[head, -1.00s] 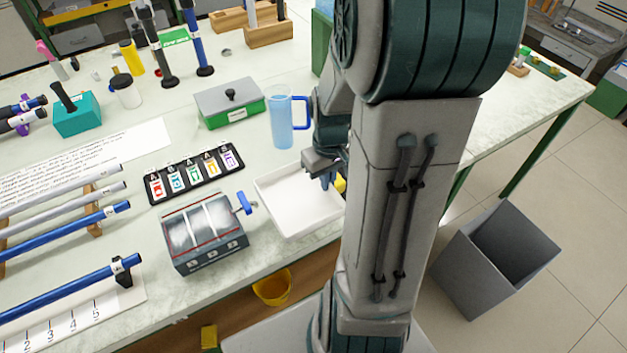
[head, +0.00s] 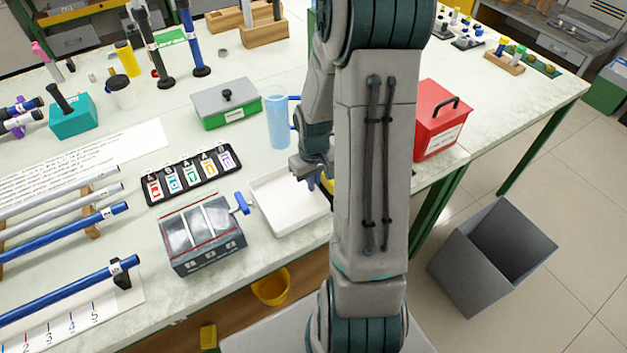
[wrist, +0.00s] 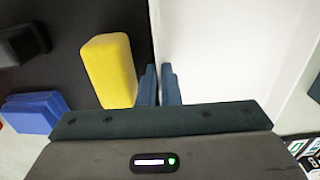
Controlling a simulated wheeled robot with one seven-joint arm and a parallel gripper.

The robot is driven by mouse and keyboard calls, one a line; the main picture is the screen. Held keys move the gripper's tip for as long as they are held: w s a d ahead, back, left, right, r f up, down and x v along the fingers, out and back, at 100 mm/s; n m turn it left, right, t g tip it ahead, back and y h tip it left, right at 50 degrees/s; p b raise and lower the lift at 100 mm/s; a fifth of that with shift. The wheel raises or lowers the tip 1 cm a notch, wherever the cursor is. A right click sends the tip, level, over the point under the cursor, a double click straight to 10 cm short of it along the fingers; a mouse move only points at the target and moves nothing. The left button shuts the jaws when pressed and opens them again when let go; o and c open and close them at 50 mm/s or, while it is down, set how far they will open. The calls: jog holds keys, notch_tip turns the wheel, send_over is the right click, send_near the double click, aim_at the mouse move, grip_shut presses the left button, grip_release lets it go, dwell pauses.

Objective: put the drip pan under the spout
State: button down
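The drip pan is a shallow white tray (head: 285,207) on the bench, right of a grey box-shaped tank (head: 200,240) with glazed panels. A blue fitting (head: 241,203), apparently the spout or its tap, sticks out of the tank's right side, close to the pan's left edge. I cannot tell whether it overhangs the pan. My gripper (head: 313,183) points down at the pan's right side, partly hidden by my arm. In the wrist view its blue fingers (wrist: 160,88) are nearly together, with the white wall of the pan (wrist: 215,50) running between them.
A yellow block (wrist: 108,70) and a blue block (wrist: 35,112) lie on a dark surface beside the pan. A blue pitcher (head: 278,122) and a green-grey box (head: 227,103) stand behind. A label rack (head: 193,175) is behind the tank. A red box (head: 437,118) stands at right.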

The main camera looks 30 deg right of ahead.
jog(key=shift+f, duration=0.25)
jog(key=c, duration=1.9)
grip_release()
jog(key=shift+r, duration=0.1)
jog(key=shift+c, duration=0.2)
notch_tip(320, 180, up, 11)
jog(key=s+a+r+t, duration=0.3)
jog(key=s+a+r, duration=0.7)
jog(key=s+a, duration=0.2)
jog(key=shift+s+r, duration=0.25)
jog(key=shift+c, duration=0.2)
